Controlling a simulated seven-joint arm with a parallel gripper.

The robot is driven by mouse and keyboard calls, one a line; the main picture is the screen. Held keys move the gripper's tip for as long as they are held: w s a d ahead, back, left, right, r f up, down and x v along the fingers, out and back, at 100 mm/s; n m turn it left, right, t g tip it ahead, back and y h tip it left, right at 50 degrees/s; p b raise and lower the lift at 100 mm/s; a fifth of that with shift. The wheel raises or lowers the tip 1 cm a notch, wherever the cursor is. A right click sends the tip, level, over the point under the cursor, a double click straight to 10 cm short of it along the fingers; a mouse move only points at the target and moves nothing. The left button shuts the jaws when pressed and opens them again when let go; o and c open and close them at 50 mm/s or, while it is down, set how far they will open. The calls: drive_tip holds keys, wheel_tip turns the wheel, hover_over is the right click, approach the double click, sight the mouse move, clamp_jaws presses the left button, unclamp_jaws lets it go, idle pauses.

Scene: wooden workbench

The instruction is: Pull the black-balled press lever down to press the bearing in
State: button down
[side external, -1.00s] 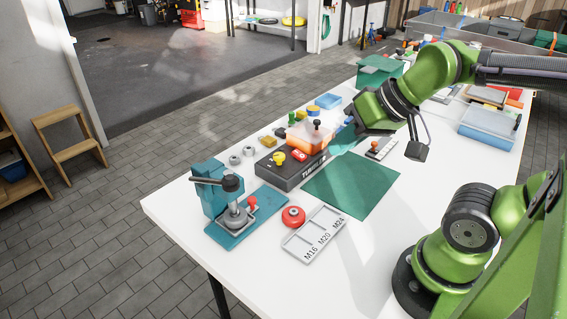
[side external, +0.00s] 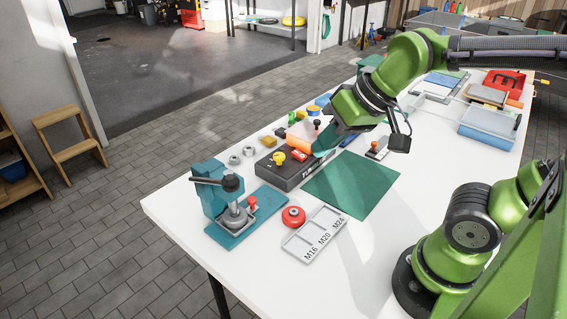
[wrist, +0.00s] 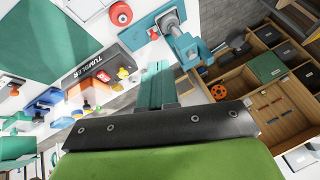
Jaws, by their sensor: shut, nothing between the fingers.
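The teal bench press (side external: 211,194) stands on its teal base at the near left of the bench. My gripper (side external: 323,153) is shut and empty, with teal fingers, over the black box and orange bin, well right of and behind the lever. Its fingers (wrist: 156,72) show in the wrist view. I cannot make out the bearing.
A red knobbed disc (side external: 293,217) and the grey M16/M20/M24 tray (side external: 314,235) lie right of the press. The black TUMBLER box (side external: 291,174) lies between my gripper and the press. The green mat (side external: 355,187) is clear.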

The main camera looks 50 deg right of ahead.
drive_tip(key=w+a+r+n+g+h, duration=0.2)
drive_tip(key=w+a+r+n+g, duration=0.2)
drive_tip(key=w+a+r+n, duration=0.5)
wheel_tip(320, 180, up, 4)
drive_tip(key=n+g, duration=0.2)
drive_tip(key=n, duration=1)
hover_over(232, 178)
wheel_tip(232, 178, down, 14)
drive_tip(key=shift+w+r, duration=0.1)
drive_tip(key=shift+r, duration=0.1)
